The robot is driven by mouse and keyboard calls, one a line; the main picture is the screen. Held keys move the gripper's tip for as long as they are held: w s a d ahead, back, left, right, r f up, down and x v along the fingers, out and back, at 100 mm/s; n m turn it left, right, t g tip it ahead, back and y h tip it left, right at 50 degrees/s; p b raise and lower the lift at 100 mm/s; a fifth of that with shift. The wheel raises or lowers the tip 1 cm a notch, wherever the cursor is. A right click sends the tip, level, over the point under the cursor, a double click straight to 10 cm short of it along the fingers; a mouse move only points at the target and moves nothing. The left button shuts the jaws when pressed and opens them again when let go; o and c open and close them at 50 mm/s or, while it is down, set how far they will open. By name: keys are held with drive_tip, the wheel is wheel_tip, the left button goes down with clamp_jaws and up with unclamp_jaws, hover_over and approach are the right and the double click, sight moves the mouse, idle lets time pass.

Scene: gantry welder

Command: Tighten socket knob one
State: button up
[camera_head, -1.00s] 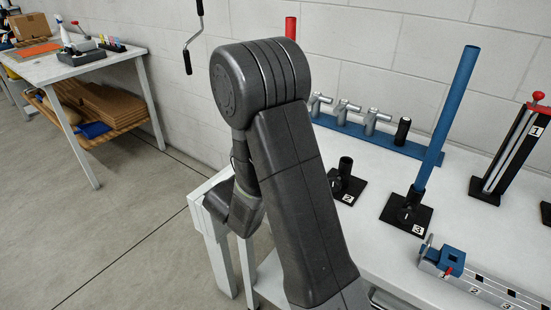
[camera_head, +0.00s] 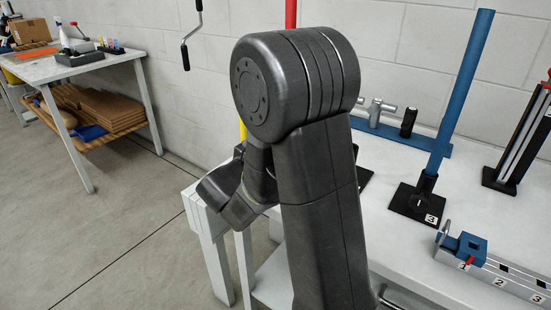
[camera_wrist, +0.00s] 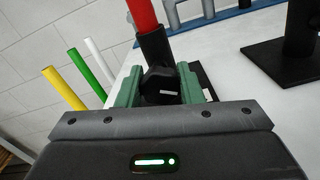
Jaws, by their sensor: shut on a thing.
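In the wrist view, the black knob (camera_wrist: 160,84) with a short white mark on its face sits on a black socket (camera_wrist: 154,48). A red tube (camera_wrist: 142,14) stands in this socket and leans in the picture. My gripper (camera_wrist: 159,80) has its green fingers on both sides of the knob and is shut on it. The socket's number is hidden. In the head view, the upper part of the red tube (camera_head: 290,14) shows above my arm, which hides the gripper, knob and socket.
A blue tube (camera_head: 460,95) stands in the socket labelled 3 (camera_head: 418,202) on the white bench (camera_head: 400,260). A numbered rail fixture (camera_head: 490,270) lies at the bench front. Yellow (camera_wrist: 64,88), green (camera_wrist: 87,75) and white tubes (camera_wrist: 102,65) stand left of the gripper. Floor at left is clear.

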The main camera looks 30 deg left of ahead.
drive_tip(key=shift+f+m+b, duration=0.1)
drive_tip(key=shift+m+b, duration=1)
drive_tip(key=shift+b, duration=0.15)
drive_tip(key=o, duration=1)
drive_tip(key=shift+c, duration=0.2)
drive_tip(key=shift+s, duration=0.1)
drive_tip(key=s, duration=0.4)
drive_tip(key=s+p, duration=0.1)
drive_tip(key=s, duration=0.4)
drive_tip(key=s+a, duration=0.1)
drive_tip(key=s, duration=0.3)
drive_tip(key=shift+s, duration=0.3)
